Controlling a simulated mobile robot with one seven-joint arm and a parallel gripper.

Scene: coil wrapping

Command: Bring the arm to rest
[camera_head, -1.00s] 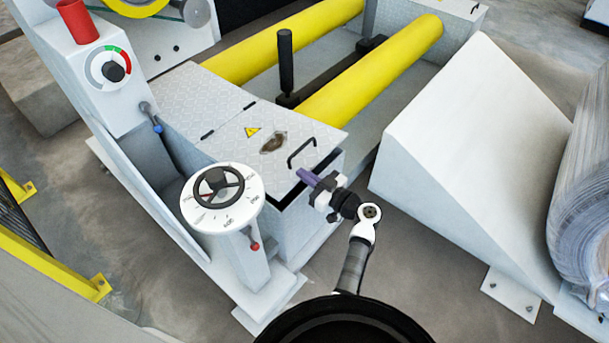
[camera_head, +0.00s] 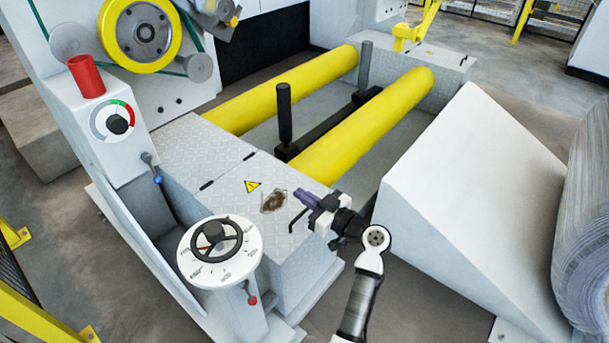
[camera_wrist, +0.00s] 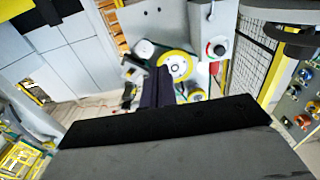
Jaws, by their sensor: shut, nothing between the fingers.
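My gripper (camera_head: 308,204) shows in the head view at the lower middle, with purple fingers pointing left. The fingers are shut with nothing between them. It is in front of the diamond-plate cover (camera_head: 225,163) with the yellow warning triangle, at the cover's right end in the picture. I cannot tell whether it touches the cover. My arm comes up from the bottom edge to the gripper. In the wrist view the dark purple fingers (camera_wrist: 158,88) are together and point toward the machine's yellow-rimmed wheel (camera_wrist: 176,67), with clear distance between.
Two yellow rollers (camera_head: 365,120) lie behind the cover. A white dial post (camera_head: 219,252) stands left of my gripper, and a white sloped block (camera_head: 465,190) stands right of it. A large wrapped coil (camera_head: 585,215) is at the right edge. Bare floor shows between cover and block.

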